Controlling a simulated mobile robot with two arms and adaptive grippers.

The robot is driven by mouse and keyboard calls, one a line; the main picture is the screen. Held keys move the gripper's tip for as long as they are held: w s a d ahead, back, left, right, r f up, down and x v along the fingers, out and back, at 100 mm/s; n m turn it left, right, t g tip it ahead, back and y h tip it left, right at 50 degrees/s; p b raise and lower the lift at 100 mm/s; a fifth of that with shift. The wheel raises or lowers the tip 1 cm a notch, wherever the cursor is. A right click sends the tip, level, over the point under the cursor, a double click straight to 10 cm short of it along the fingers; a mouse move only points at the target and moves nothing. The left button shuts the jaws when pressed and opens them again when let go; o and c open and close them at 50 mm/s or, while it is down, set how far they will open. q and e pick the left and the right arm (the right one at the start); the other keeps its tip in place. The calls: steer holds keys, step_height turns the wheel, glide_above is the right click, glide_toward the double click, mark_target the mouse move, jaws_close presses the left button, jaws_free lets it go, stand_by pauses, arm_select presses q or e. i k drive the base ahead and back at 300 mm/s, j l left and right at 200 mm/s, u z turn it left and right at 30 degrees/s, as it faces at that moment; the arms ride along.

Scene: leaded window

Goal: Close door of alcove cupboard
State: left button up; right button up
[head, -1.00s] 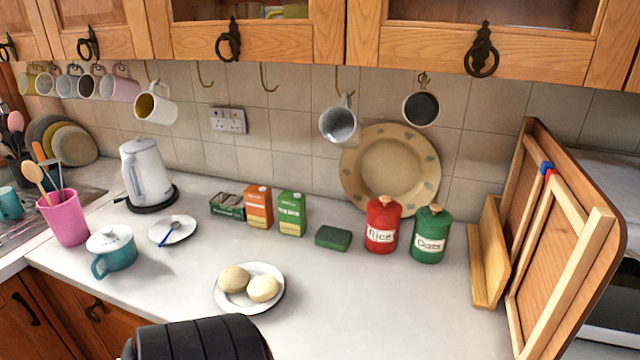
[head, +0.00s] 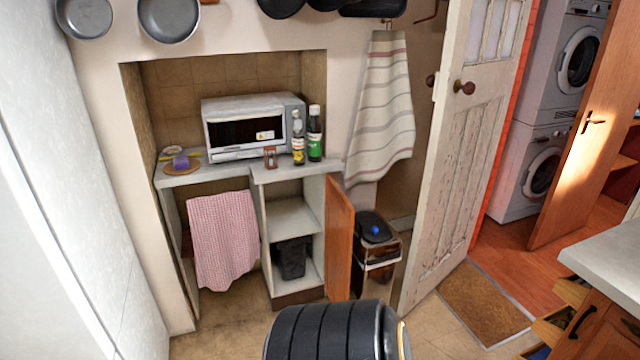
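The alcove cupboard (head: 297,215) stands under a worktop in a wall recess in the head view. Its brown wooden door (head: 339,240) is open, swung outward at the right side of the cupboard, seen nearly edge-on. The inside shows a shelf and a dark object (head: 291,258) in the lower compartment. Neither of my grippers is in view. A black ribbed part of my own body shows at the bottom edge.
A bin (head: 378,250) stands just right of the cupboard door. A large worn white door (head: 458,160) stands open further right. A cloth (head: 222,240) hangs left of the cupboard. Bare tiled floor lies in front, with a mat (head: 485,300) at the right.

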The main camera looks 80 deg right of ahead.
mark_target(339, 213)
steer(key=k+l+z, duration=0.1)
steer(key=l+z, duration=0.4)
steer(key=l, duration=0.2)
steer(key=l+z, duration=0.45)
steer(key=l, duration=0.2)
steer(key=i+l+z, duration=0.2)
steer(key=l+z, duration=0.3)
steer(key=l, duration=0.15)
steer(key=i+l, duration=0.1)
steer(key=l, duration=0.25)
steer(key=i+l, duration=0.1)
steer(key=l, duration=0.3)
steer(key=i+l, duration=0.1)
steer(key=l, duration=0.25)
steer(key=i+l, duration=0.1)
steer(key=l, duration=0.25)
steer(key=i+l+z, duration=0.1)
steer(key=l, duration=0.25)
steer(key=i+u, duration=0.1)
steer(key=i, duration=0.05)
